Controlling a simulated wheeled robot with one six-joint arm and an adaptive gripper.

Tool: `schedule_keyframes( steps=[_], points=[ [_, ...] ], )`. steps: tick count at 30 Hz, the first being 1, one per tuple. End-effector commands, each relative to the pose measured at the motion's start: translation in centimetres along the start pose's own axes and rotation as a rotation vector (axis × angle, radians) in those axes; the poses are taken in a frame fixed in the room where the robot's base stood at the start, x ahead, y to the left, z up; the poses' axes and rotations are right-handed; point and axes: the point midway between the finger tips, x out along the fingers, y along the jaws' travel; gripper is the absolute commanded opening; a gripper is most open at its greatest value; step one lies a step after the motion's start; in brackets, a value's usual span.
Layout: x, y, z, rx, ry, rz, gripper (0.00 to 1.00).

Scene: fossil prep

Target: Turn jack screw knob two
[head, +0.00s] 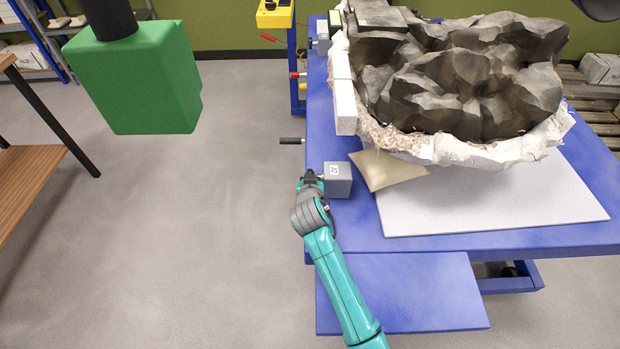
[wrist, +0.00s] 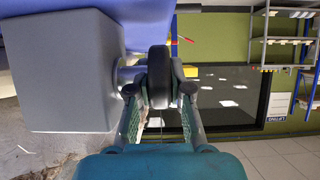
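A grey jack block (head: 338,181) with a small label, too small to read surely, sits at the left edge of the blue table. It fills the upper left of the wrist view (wrist: 62,70). A dark round knob (wrist: 159,76) sticks out from its side on a short shaft, seen edge-on. My gripper (head: 310,178) is beside the block in the head view, mostly covering the knob. In the wrist view my gripper's fingers (wrist: 158,92) stand on both sides of the knob, close against it, and appear shut on it.
The blue table (head: 340,232) carries a large dark fossil rock (head: 470,75) in a white jacket and a beige cushion (head: 386,170).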

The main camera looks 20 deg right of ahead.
Motion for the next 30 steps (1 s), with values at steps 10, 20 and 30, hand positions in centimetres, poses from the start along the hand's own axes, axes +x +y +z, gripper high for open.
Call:
schedule_keyframes(
  steps=[10, 20, 30],
  points=[
    [0.0, 0.0, 0.0, 0.0, -0.001, 0.0, 0.29],
    [-4.0, -0.1, 0.0, -0.001, 0.001, -0.002, 0.29],
    [-10.2, -0.1, 0.0, 0.0, 0.0, -0.002, 0.29]
  ],
)
